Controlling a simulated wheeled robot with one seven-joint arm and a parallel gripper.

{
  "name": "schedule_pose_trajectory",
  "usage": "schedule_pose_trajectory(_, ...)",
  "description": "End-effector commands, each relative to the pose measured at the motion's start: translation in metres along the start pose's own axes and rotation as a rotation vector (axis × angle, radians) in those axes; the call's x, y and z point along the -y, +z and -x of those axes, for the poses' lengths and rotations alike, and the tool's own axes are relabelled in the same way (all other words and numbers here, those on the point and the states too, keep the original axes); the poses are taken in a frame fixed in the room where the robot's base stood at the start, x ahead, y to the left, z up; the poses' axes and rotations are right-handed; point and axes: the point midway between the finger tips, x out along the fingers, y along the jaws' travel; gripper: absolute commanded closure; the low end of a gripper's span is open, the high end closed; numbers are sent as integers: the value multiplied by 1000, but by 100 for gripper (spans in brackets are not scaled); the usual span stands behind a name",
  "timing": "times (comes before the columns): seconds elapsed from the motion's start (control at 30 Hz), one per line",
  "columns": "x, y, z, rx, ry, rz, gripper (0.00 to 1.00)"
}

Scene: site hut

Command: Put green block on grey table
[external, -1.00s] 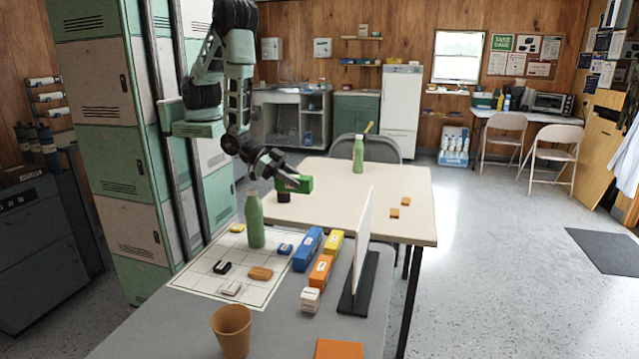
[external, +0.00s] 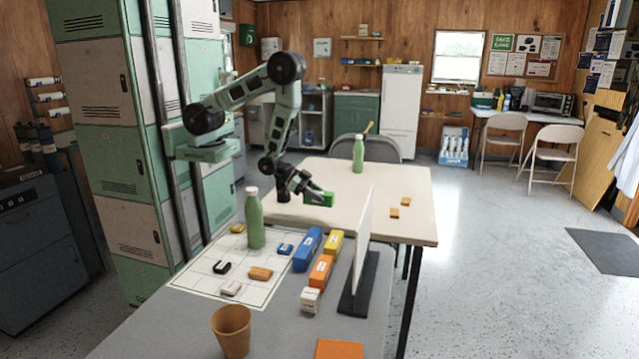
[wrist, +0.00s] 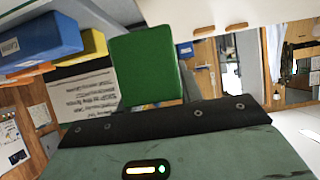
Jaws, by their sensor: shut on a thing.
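The green block (external: 319,199) is held in my gripper (external: 304,193), above or near the front part of the cream table. I cannot tell the exact height. In the wrist view the green block (wrist: 146,68) fills the middle, with the dark gripper edge just below it. The grey table (external: 190,323) stands in the foreground. A gridded white mat lies on its left part.
On the grey table stand a green bottle (external: 254,218), a tan cup (external: 232,330), a blue box (external: 307,250), a yellow box (external: 334,243), an orange box (external: 320,271) and an upright white panel (external: 362,240). Bare grey surface shows between cup and panel.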

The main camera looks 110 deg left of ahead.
Motion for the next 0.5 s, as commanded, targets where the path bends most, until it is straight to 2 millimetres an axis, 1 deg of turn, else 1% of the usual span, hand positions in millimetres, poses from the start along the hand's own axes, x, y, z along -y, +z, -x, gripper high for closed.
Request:
schedule_pose_trajectory(0.03, 0, 0, 9, 1, 0, 0, 94)
schedule_pose_trajectory(0.13, 0, -1, 17, -2, -1, 0, 94)
schedule_pose_trajectory(0.5, 0, -1, 17, -2, 0, -1, 94)
